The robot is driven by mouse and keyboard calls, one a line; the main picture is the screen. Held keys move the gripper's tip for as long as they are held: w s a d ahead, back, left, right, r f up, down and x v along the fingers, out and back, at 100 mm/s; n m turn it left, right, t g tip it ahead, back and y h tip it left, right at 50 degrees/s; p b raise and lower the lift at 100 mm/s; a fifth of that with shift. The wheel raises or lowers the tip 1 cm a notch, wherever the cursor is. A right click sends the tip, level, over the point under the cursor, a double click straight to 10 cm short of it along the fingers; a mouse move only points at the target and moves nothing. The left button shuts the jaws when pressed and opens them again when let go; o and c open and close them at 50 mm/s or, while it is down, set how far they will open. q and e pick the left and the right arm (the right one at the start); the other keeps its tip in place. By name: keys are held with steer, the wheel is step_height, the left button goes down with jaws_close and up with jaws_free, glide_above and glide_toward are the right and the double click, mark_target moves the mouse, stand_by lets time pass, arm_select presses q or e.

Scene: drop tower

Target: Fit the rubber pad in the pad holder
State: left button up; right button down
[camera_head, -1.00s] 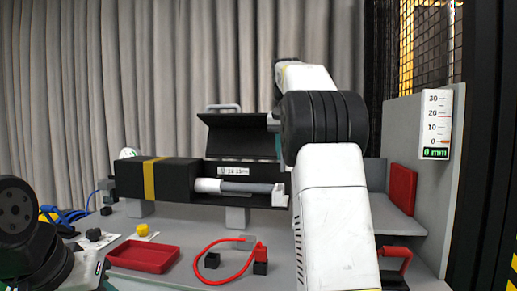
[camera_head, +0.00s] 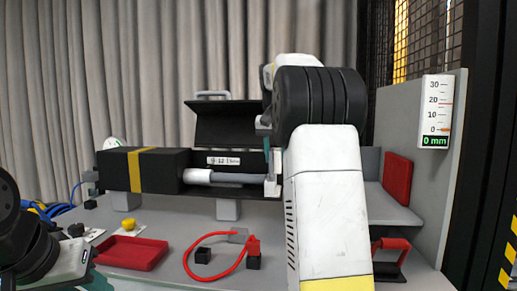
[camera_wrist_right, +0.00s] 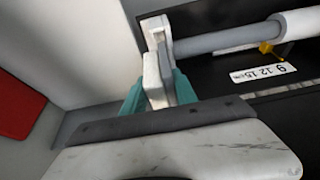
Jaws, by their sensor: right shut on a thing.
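My right gripper (camera_head: 267,150) has teal fingers and points down at the right end of a grey rod (camera_head: 235,178). In the right wrist view its fingers (camera_wrist_right: 160,95) are shut on the white end piece (camera_wrist_right: 154,62) at the rod's end. That white end piece also shows in the head view (camera_head: 272,186).
The rod lies in a black housing (camera_head: 165,170) with a raised lid (camera_head: 238,123). A red tray (camera_head: 132,254), a red cable (camera_head: 213,275) and black blocks lie on the bench in front. A grey side wall with a red block (camera_head: 397,180) and a scale (camera_head: 435,112) stands right.

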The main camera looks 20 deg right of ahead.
mark_target(275, 173)
steer(key=shift+f, duration=2.35)
steer(key=shift+s+a+f, duration=0.1)
steer(key=shift+s+f, duration=0.1)
steer(key=shift+f, duration=0.5)
steer(key=c, duration=0.9)
jaws_free()
steer(key=shift+s, duration=0.1)
steer(key=shift+a, duration=0.1)
steer(key=shift+r, duration=0.2)
steer(key=v, duration=0.5)
steer(key=d+v, duration=0.1)
steer(key=v, duration=0.2)
steer(key=shift+a+r, duration=0.1)
steer(key=shift+r, duration=0.35)
